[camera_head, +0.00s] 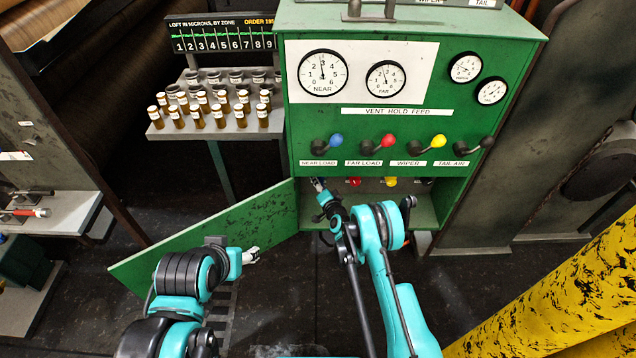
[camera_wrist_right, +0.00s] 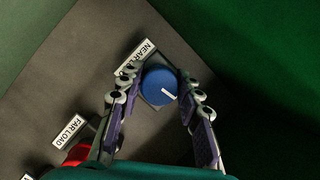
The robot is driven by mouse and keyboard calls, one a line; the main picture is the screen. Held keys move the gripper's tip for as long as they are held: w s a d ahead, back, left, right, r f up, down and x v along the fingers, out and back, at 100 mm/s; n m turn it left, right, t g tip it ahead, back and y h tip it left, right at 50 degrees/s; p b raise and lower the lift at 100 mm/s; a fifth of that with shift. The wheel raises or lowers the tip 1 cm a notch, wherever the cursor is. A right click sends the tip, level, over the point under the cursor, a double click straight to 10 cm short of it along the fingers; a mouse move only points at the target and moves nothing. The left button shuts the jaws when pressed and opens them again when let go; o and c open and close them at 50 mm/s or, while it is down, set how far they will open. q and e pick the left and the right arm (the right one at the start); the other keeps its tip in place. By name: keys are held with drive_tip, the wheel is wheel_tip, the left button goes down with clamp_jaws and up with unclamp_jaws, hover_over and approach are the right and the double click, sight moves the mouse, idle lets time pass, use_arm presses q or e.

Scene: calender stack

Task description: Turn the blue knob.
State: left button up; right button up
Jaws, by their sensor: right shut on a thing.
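The blue knob (camera_wrist_right: 158,86) is round with a white pointer mark and sits on a grey panel beside a label starting NEAR. My right gripper (camera_wrist_right: 157,74) has its two fingers on either side of the knob, shut on it. In the head view my right gripper (camera_head: 318,185) reaches into the lower opening of the green cabinet and hides the blue knob. My left gripper (camera_head: 251,256) is near the open green door, away from the knobs; its jaw state is unclear.
A red knob (camera_head: 353,182) and a yellow knob (camera_head: 390,182) sit to the right in the same compartment. Above are levers, including a blue-tipped one (camera_head: 336,140). The green door (camera_head: 200,240) hangs open at left. A yellow column (camera_head: 570,290) stands at right.

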drive_tip(key=shift+m, duration=0.3)
drive_tip(key=o, duration=1.2)
drive_tip(key=shift+c, duration=0.2)
